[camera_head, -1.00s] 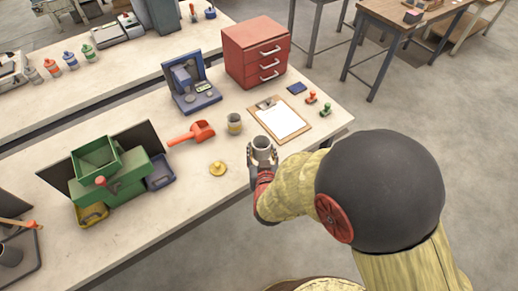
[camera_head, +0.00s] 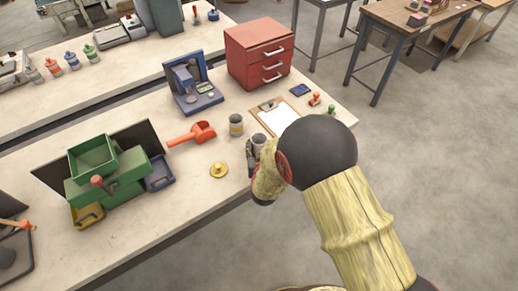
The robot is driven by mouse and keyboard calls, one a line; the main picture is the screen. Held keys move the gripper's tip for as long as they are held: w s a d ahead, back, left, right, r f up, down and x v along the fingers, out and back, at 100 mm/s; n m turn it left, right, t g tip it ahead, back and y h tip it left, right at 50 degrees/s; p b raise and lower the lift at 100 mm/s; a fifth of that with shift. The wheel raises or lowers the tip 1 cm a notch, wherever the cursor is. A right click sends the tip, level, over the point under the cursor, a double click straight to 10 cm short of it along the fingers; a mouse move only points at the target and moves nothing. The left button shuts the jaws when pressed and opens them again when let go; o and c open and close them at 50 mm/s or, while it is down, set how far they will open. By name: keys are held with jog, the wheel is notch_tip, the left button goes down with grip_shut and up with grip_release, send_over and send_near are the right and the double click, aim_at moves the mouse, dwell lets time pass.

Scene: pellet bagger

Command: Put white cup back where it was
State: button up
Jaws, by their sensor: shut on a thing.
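My gripper (camera_head: 255,149) is at the table's front edge, left of the clipboard, partly hidden behind my own arm. It is shut on a pale grey-white cup (camera_head: 259,138), which is upright with its dark open top showing. I cannot tell whether the cup's base touches the table. A similar pale cup or can with a yellowish band (camera_head: 236,125) stands just to the left and behind it, apart from it.
A clipboard (camera_head: 264,107) with white paper lies right of the cup. A brass-coloured lidded piece (camera_head: 218,170), an orange scoop (camera_head: 196,134), a blue scale (camera_head: 194,95) and a green hopper unit (camera_head: 105,175) stand to the left. Red drawers (camera_head: 259,53) stand behind.

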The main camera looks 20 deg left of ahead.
jog(key=shift+f, duration=0.2)
jog(key=shift+f, duration=0.25)
jog(key=o, duration=1.2)
jog(key=shift+r, duration=0.1)
jog(key=shift+r, duration=0.2)
jog(key=p+v, duration=0.2)
jog(key=v, duration=1)
jog(key=shift+f, duration=0.1)
